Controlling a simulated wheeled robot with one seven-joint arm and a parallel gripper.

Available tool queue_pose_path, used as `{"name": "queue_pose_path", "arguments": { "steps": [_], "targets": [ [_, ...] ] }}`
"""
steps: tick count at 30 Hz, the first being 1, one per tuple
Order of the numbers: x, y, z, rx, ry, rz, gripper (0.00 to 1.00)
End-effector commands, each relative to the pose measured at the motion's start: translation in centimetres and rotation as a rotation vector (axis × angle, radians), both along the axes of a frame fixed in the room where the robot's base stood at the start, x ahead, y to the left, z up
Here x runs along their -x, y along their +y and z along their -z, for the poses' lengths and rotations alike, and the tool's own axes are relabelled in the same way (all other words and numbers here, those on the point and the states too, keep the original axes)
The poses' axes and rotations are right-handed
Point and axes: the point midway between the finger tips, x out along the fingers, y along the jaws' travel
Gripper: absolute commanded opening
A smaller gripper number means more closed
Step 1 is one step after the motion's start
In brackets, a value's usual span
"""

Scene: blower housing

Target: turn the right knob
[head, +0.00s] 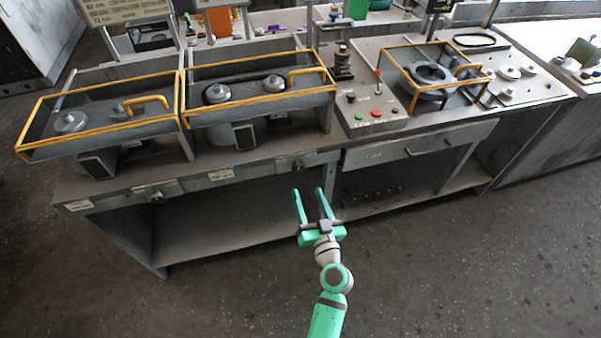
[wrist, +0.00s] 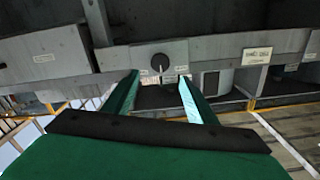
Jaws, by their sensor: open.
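The right knob (head: 298,165) is a small dark round knob on the front rail of the bench, below the right yellow-framed housing. In the wrist view, which looks upside down, the right knob (wrist: 160,62) is a dark disc with a light pointer mark, between small white labels. My gripper (head: 310,191) has green fingers spread apart with nothing between them. It is in front of the bench, apart from the knob. In the wrist view my gripper (wrist: 159,78) has its fingertips either side of and just below the knob, with a visible gap between them.
Another knob (head: 157,197) is on the rail at the left, with a label plate (head: 221,173) between the two. A drawer (head: 400,149) with handles is to the right. Yellow-framed housings (head: 258,88) stand on the bench top. The floor in front is clear.

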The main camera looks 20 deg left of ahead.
Motion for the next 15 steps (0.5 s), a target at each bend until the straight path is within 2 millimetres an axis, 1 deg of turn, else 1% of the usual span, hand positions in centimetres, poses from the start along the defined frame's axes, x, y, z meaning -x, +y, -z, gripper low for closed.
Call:
{"name": "queue_pose_path", "arguments": {
  "steps": [9, 15],
  "targets": [
    [-4.5, 3.1, -0.1, 0.0, -0.002, -0.001, 0.52],
    [-6.8, 4.8, -0.1, 0.0, 0.0, -0.002, 0.52]
  ]
}}
